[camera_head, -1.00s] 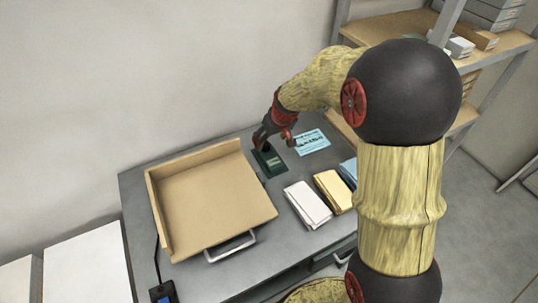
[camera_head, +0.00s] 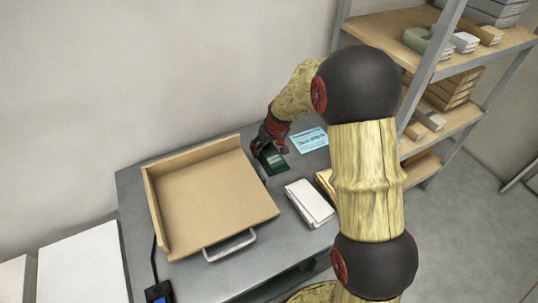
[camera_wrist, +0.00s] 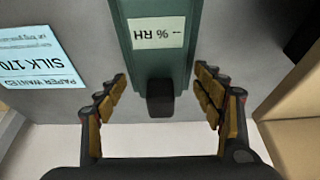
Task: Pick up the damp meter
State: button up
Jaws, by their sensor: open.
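The damp meter (camera_head: 273,162) is a dark green slab lying on the grey table, to the right of the tan tray. In the wrist view the damp meter (camera_wrist: 160,55) fills the top middle, with a pale "-- % RH" label and a black block at its near end. My gripper (camera_wrist: 160,82) is open and empty. Its fingers lie on either side of the meter's near end, with gaps on both sides. In the head view my gripper (camera_head: 269,143) is at the meter's far end and hides part of it.
The tan tray (camera_head: 160,215) stands close to the left of the meter. A blue paper-width card (camera_head: 310,140) lies to the right. A white stack (camera_head: 310,203) and a partly hidden yellow one lie nearer. A blue-screened device (camera_head: 158,292) is at front left. Shelves stand at right.

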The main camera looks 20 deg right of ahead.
jog(key=shift+r, duration=0.1)
jog(key=shift+c, duration=0.3)
jog(key=c, duration=1.4)
jog(key=shift+r, duration=0.1)
